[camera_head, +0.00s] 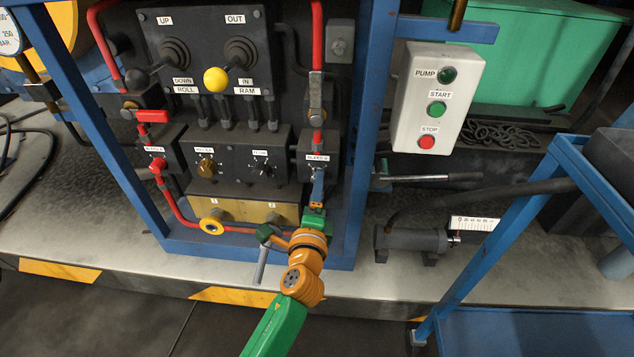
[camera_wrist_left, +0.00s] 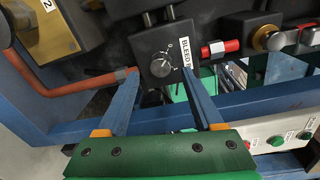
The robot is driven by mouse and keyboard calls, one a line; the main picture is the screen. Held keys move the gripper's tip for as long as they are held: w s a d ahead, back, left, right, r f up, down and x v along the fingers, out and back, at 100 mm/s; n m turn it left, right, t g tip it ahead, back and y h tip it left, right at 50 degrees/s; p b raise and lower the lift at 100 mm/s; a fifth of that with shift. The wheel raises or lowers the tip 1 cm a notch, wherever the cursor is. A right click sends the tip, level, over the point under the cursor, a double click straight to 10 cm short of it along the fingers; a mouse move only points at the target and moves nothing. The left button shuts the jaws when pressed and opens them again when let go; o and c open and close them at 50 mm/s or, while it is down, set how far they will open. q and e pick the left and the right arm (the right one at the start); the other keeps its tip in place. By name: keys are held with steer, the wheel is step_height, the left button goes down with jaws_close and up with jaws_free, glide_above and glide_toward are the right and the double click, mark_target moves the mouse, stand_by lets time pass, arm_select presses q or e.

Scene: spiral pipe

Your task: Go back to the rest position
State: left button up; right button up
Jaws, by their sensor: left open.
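My left gripper (camera_head: 317,186) is at the lower right of the control panel, just in front of the block labelled BLEED (camera_head: 318,158). In the left wrist view its two blue fingers (camera_wrist_left: 160,84) are spread apart and empty. The small bleed knob (camera_wrist_left: 162,65) on its black block shows beyond and between the fingertips. I cannot tell whether a finger touches the block. My right gripper is not in view.
A blue frame post (camera_head: 369,120) stands close to the right of my left gripper. A white box (camera_head: 435,97) with PUMP, START and STOP is farther right. Red pipes (camera_head: 317,60) and a yellow-knobbed lever (camera_head: 216,79) are above.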

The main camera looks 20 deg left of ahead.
arm_select(q)
steer(key=v, duration=0.4)
steer(key=shift+s, duration=0.2)
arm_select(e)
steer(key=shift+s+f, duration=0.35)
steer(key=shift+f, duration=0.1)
